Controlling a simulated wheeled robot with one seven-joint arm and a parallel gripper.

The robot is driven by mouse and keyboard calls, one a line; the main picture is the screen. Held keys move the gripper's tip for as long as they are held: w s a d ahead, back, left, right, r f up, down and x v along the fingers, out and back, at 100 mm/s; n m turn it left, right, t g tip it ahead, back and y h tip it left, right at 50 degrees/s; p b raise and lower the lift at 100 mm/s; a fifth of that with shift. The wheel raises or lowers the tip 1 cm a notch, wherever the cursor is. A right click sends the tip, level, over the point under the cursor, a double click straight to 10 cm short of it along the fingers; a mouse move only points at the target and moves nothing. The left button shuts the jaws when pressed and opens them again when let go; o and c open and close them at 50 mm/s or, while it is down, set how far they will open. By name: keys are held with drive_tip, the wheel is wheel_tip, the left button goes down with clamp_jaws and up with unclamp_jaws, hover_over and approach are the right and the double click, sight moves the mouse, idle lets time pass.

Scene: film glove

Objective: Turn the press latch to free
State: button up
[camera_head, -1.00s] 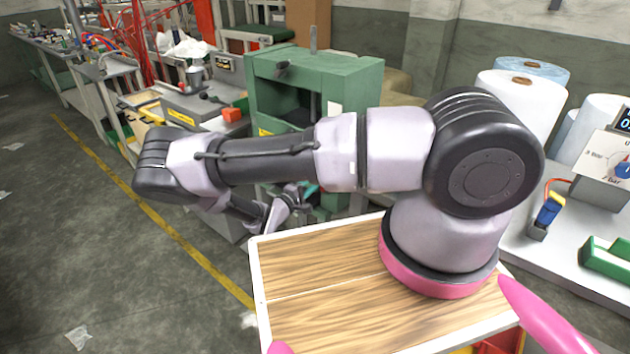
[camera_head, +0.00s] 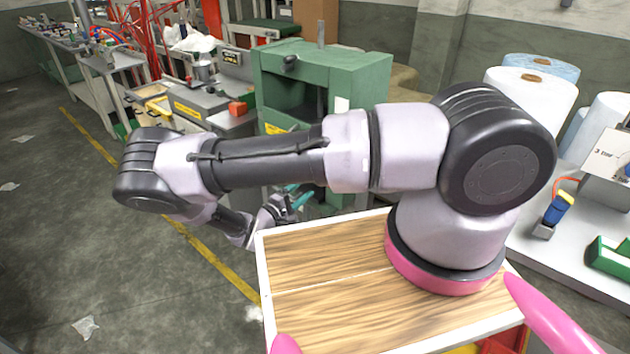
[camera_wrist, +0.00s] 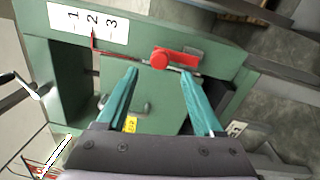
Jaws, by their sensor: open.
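The green press (camera_head: 320,75) stands behind my wooden top in the head view. In the wrist view its green front (camera_wrist: 140,85) fills the middle, seen turned on its side. A red latch (camera_wrist: 162,60) with a round knob and a short bar sits on that front, over a small grey plate (camera_wrist: 196,52). My gripper (camera_wrist: 158,72) is open, its two teal fingers apart and empty. In the picture the fingertips lie either side of the latch; whether they touch it I cannot tell. In the head view my gripper (camera_head: 292,200) is low by the press, partly hidden by my arm.
A white label with 1, 2, 3 (camera_wrist: 88,20) is on the press, with a thin red pointer beside it. A metal handle (camera_wrist: 125,106) shows between the fingers. Left of the press is a bench with an orange block (camera_head: 238,108); white rolls (camera_head: 530,95) stand at right.

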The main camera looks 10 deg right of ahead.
drive_tip(key=shift+v, duration=1.35)
drive_tip(key=s+d+r+m+g+y, duration=0.25)
drive_tip(key=r+m+g+y, duration=0.3)
drive_tip(key=r, duration=1.05)
drive_tip(key=s+d+r+m+g+y, duration=0.1)
drive_tip(key=d+r+m+g+y, duration=0.35)
drive_tip(key=r, duration=1.05)
drive_tip(key=s+d+r+m+t+y, duration=0.1)
drive_tip(key=s+d+r+t+y, duration=0.1)
drive_tip(key=s+r, duration=0.5)
drive_tip(key=s+d+r+m+t+y, duration=0.2)
drive_tip(key=s+r+t+y, duration=0.2)
drive_tip(key=r, duration=1.1)
drive_tip(key=s+y, duration=0.1)
drive_tip(key=s, duration=0.2)
drive_tip(key=shift+s, duration=0.25)
drive_tip(key=shift+r, duration=0.1)
